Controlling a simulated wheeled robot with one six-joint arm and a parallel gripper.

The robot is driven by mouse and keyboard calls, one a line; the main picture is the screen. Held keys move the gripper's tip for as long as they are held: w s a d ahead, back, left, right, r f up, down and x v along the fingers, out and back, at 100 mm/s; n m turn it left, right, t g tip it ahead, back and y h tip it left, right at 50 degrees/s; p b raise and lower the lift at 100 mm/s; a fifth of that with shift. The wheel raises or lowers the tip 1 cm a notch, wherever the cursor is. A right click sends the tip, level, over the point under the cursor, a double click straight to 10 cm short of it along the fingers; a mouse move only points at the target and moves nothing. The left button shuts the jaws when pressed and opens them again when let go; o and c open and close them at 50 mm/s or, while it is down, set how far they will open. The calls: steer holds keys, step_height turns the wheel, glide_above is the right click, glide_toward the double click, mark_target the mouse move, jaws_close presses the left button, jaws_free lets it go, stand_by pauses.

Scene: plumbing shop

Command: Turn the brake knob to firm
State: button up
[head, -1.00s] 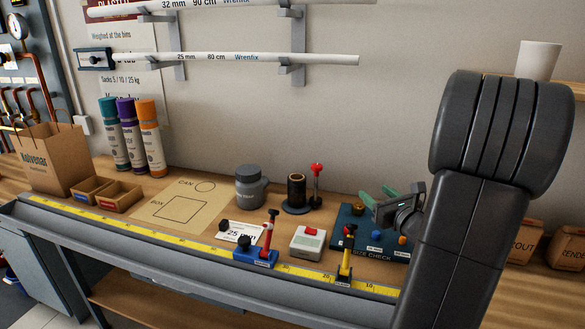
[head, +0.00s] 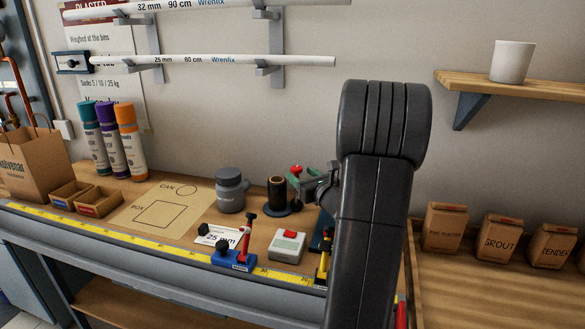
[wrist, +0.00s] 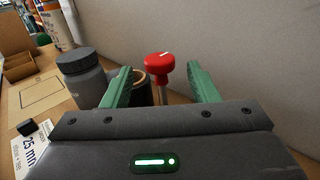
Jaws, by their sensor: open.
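A round red knob (head: 296,170) with a white mark on its top stands on a thin upright post beside a dark spool (head: 277,191) on the bench. In the wrist view the knob (wrist: 159,63) is ahead, seen between my gripper's green fingers and apart from both. My gripper (wrist: 162,88) is open and empty. In the head view it (head: 299,186) is close to the knob, and its fingers partly cover the post. The dark spool (wrist: 139,92) is partly hidden behind the left finger. No firm or soft marking is readable.
A grey jar (head: 230,192) stands left of the spool. In front are a blue fixture (head: 233,259) with a red lever, a white box with a red button (head: 287,246) and a yellow tape (head: 140,233). My arm covers the bench's right part. The wall is close behind.

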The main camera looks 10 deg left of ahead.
steer(key=shift+p+x, duration=0.3)
steer(key=shift+x, duration=2.5)
steer(key=c, duration=1)
